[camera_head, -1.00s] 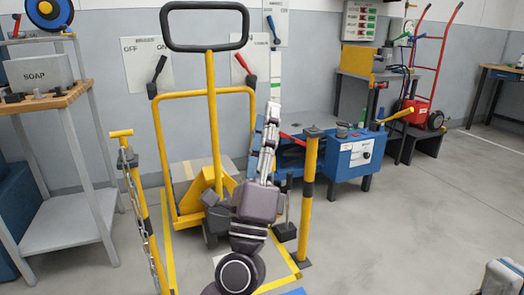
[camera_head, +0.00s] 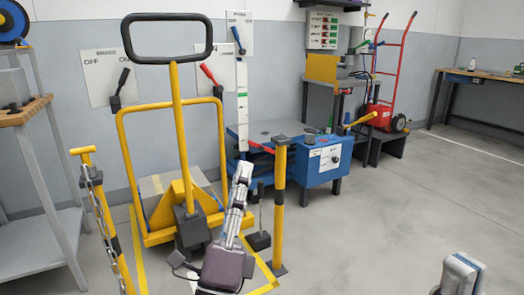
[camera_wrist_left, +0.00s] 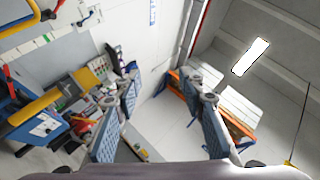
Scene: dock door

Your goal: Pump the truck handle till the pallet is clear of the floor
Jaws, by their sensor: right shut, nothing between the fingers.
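The yellow pallet truck (camera_head: 187,205) stands in the middle left of the head view. Its upright yellow handle shaft ends in a black loop grip (camera_head: 165,17). A grey and tan load (camera_head: 152,190) shows behind the truck; the gap under the pallet cannot be made out. My left gripper (camera_head: 243,170) points upward, right of the truck and well below the loop grip, apart from it. The left wrist view shows its two fingers spread with nothing between them. My right gripper (camera_head: 460,268) shows only partly at the lower right edge, shut and empty, far from the handle.
A yellow post (camera_head: 280,205) stands just right of my left gripper. Another yellow post with a chain (camera_head: 103,215) stands left of the truck. Open floor lies to the right.

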